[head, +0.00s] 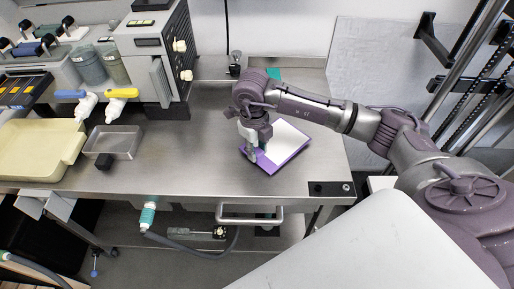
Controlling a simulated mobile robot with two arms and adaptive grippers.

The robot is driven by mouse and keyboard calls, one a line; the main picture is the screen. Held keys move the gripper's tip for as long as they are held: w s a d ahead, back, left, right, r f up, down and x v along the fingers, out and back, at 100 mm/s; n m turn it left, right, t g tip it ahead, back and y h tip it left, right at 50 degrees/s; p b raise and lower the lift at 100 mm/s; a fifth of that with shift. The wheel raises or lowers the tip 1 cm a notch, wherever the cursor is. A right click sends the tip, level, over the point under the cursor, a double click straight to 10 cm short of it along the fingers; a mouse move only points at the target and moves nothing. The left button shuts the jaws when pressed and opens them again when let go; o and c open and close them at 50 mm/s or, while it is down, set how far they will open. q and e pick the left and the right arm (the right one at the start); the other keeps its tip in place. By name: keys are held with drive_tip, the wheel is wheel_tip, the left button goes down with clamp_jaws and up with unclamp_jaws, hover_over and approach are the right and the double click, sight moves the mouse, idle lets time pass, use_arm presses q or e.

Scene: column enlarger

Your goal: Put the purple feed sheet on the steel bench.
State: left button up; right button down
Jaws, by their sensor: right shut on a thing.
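The purple feed sheet (286,147) shows as a flat piece with a purple edge and a pale upper face. It is at the right part of the steel bench (198,150), over the bench top. My right gripper (253,154) points down and is shut on the sheet's left edge. The gripper hides that part of the sheet. I cannot tell whether the sheet touches the bench. My left gripper is not in view.
A cream tray (38,151) and a small metal tray (114,142) stand on the bench's left. A grey machine with knobs (155,50) stands at the back. A bar handle (250,217) juts from the bench front. The bench middle is clear.

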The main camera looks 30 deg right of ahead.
drive_tip(key=shift+f, duration=0.4)
drive_tip(key=shift+f, duration=0.15)
drive_tip(key=c, duration=0.9)
unclamp_jaws()
drive_tip(key=shift+o, duration=0.2)
